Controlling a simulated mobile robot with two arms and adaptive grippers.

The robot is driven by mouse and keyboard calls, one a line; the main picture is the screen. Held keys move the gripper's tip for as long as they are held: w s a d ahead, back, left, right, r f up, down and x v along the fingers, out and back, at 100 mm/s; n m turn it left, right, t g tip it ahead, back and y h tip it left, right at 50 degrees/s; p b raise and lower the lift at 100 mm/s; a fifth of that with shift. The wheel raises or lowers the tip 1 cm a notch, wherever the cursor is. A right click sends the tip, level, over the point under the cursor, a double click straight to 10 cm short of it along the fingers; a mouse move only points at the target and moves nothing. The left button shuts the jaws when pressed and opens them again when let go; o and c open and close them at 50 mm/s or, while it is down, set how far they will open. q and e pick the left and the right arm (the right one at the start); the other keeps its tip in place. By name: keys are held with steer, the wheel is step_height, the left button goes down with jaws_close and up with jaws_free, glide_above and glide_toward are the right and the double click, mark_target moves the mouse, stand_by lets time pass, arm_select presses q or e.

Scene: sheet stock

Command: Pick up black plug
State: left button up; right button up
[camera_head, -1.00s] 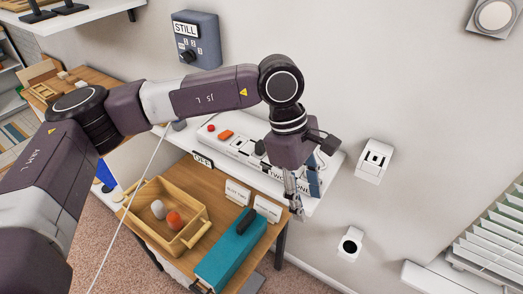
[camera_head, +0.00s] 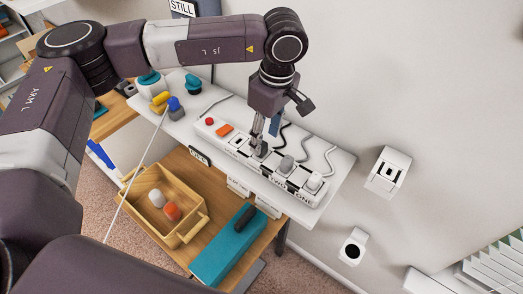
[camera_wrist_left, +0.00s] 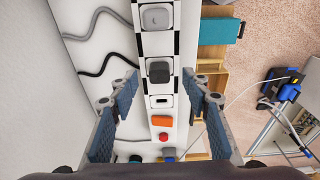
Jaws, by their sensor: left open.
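The black plug (camera_head: 260,152) sits in a white power strip (camera_head: 222,142) on the white shelf, partly hidden by my left gripper in the head view. In the left wrist view the black plug (camera_wrist_left: 158,71) is upper middle, with a black cord running to the left. My left gripper (camera_head: 263,138) points down just over it; in the wrist view its open fingers (camera_wrist_left: 160,88) lie on either side of the plug's line, with nothing between them visibly gripped. I cannot tell the remaining height. My right gripper is not in view.
A grey plug (camera_head: 285,164) and a white plug (camera_head: 313,182) stand in the same strip. An orange switch (camera_head: 224,130) and red button (camera_head: 209,121) are at its other end. A wooden tray (camera_head: 139,214) and teal box (camera_head: 217,254) are on the table below.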

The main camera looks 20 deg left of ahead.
arm_select(q)
steer(key=shift+w+a+f+p, duration=0.1)
steer(key=shift+a+f+p, duration=0.2)
steer(key=shift+f, duration=0.3)
steer(key=shift+w+a+f+p, duration=0.1)
steer(key=shift+a+f+p, duration=0.1)
steer(key=shift+f+p, duration=0.3)
steer(key=shift+f, duration=0.95)
steer(key=c, duration=0.8)
jaws_close()
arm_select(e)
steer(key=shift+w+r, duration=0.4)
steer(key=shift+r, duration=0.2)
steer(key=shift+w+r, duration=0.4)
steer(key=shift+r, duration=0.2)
arm_select(q)
steer(key=shift+w+r, duration=0.1)
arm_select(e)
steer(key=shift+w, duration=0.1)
